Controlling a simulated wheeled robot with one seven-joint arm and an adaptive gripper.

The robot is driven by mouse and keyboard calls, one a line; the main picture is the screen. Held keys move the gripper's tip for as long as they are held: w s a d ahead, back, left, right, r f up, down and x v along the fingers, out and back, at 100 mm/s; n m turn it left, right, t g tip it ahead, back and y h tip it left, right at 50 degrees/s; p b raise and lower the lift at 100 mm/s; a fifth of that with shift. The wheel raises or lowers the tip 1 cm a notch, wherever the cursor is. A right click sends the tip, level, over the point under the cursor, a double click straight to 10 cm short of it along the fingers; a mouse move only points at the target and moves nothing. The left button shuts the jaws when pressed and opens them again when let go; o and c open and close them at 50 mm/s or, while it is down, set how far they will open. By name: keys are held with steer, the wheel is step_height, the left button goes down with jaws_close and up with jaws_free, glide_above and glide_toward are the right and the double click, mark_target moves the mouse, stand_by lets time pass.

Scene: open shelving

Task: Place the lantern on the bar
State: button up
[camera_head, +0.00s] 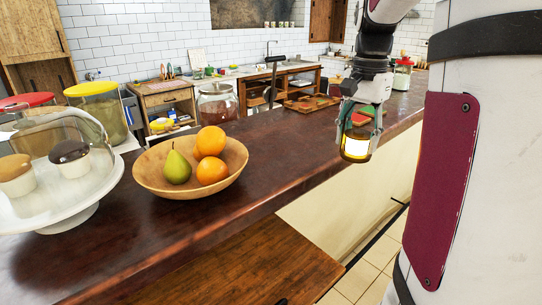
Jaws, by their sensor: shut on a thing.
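The lantern (355,148) is a small amber and brown body with a bright white face, right of centre. My gripper (360,124) points down and is shut on its upper part, which the fingers partly hide. The lantern hangs upright in the picture near the front edge of the bar. The bar (300,140) is a long dark brown polished counter running from the lower left to the upper right. I cannot tell exactly how high the lantern is or whether it is fully over the bar.
A wooden bowl (235,185) with a pear and oranges stands on the bar, left of the lantern. A cake stand (70,217) with a glass dome and lidded jars are farther left. A glass jar (217,103) and a cutting board (308,104) stand behind. The bar between bowl and lantern is clear.

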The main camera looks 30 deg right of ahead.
steer(key=shift+w+r, duration=0.1)
steer(key=shift+r, duration=0.2)
steer(key=w+a+p, duration=0.1)
steer(key=w+a, duration=0.1)
steer(key=a, duration=0.2)
steer(key=w+a+f+p, duration=0.1)
steer(key=w+a, duration=0.2)
steer(key=a, duration=0.1)
steer(key=w+a+p, duration=0.1)
steer(key=w+a, duration=0.2)
steer(key=a, duration=0.2)
steer(key=shift+w+f, duration=0.2)
steer(key=shift+f, duration=0.05)
steer(key=shift+a+f+p, duration=0.1)
steer(key=shift+f+p, duration=0.25)
steer(key=shift+f, duration=1.4)
steer(key=shift+f, duration=0.1)
steer(key=o, duration=1.4)
steer(key=shift+c, duration=0.2)
